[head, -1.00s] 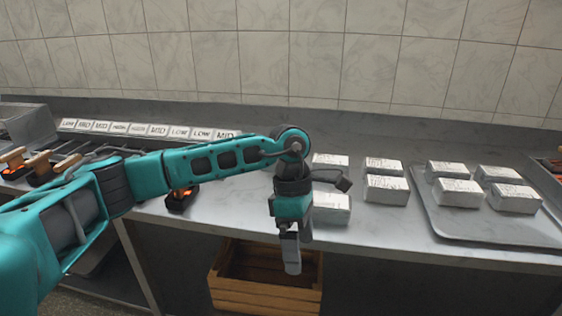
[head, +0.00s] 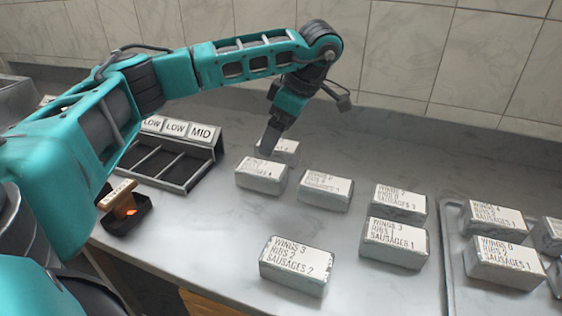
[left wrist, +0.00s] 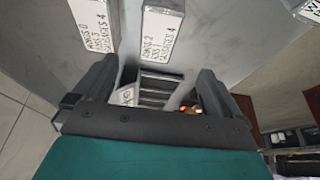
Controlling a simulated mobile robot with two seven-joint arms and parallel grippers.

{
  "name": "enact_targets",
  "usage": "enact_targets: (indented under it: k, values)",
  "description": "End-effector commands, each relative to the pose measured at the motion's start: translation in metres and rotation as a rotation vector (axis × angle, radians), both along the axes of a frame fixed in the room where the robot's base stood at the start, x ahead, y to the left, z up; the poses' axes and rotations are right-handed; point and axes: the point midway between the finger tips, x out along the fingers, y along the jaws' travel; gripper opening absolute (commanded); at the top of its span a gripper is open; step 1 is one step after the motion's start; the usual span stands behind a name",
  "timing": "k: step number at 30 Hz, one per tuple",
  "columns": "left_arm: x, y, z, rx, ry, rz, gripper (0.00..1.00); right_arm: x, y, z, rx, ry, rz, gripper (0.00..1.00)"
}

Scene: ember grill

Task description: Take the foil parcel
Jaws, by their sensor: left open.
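Several foil parcels with white printed labels stand on the steel counter. In the head view, one (head: 262,175) is at the left of the group, with another (head: 325,190) to its right and a partly hidden one (head: 285,148) behind. A parcel labelled wings 3, ribs 2, sausages 2 (head: 298,268) stands alone near the front. My left gripper (head: 268,140) is open, pointing down by the left and back parcels. In the left wrist view, its jaws (left wrist: 155,80) are apart and empty, with two parcels (left wrist: 92,28) (left wrist: 160,35) beyond them. My right gripper is out of view.
Two more parcels (head: 398,202) (head: 394,243) stand right of centre. A tray (head: 452,270) at the right holds several parcels. A dark rack (head: 165,165) with LOW and MID tags and a wooden-handled item with a glowing part (head: 125,205) are at left.

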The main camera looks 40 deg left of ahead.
Motion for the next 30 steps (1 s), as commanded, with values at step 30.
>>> enact_targets:
  k: [30]
  values:
    - [-0.014,0.042,-0.118,0.004,0.002,0.004,0.99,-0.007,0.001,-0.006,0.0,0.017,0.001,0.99]
